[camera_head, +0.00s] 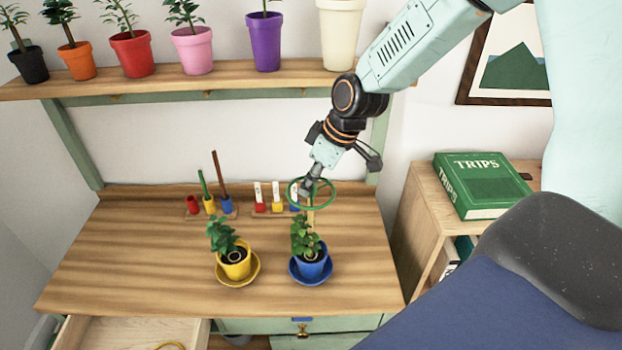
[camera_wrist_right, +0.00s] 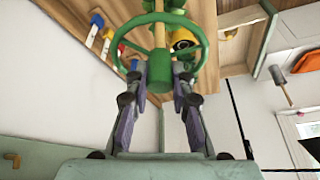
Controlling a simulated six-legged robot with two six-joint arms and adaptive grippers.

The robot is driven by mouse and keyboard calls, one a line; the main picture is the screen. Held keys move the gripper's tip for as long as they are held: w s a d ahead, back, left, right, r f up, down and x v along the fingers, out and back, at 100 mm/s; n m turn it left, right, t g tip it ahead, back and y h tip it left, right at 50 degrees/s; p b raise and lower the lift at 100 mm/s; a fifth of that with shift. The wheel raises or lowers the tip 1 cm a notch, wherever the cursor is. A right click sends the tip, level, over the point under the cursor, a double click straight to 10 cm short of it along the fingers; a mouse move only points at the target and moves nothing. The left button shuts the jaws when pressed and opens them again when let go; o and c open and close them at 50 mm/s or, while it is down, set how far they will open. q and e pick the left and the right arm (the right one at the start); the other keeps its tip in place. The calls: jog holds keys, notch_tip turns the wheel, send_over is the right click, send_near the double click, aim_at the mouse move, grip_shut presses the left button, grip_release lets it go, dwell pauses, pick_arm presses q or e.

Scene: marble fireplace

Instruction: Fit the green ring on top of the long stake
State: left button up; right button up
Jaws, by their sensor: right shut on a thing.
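The green ring (camera_head: 332,194) is a thin hoop held above the blue-potted plant (camera_head: 311,262). My right gripper (camera_head: 308,190) points down and is shut on the ring. In the right wrist view, the ring (camera_wrist_right: 201,62) is in front of the fingertips (camera_wrist_right: 160,72). A pale upright stake (camera_head: 310,222) rises from the blue pot and also shows within the ring's outline in the right wrist view (camera_wrist_right: 159,34). I cannot tell whether its tip passes through the ring. A tall brown stick (camera_head: 215,172) stands in a holder further left. My left gripper is not in view.
A yellow-potted plant (camera_head: 235,262) stands left of the blue one. A rack with coloured holders (camera_head: 228,214) and tags (camera_head: 260,196) lies at the table's back. A shelf of pots (camera_head: 230,78) hangs above. The table's (camera_head: 120,260) left side is clear.

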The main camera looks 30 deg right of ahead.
jog(key=shift+f, duration=0.35)
jog(key=o, duration=0.9)
jog(key=shift+o, duration=0.2)
jog(key=shift+r, duration=0.1)
jog(key=v, duration=1.2)
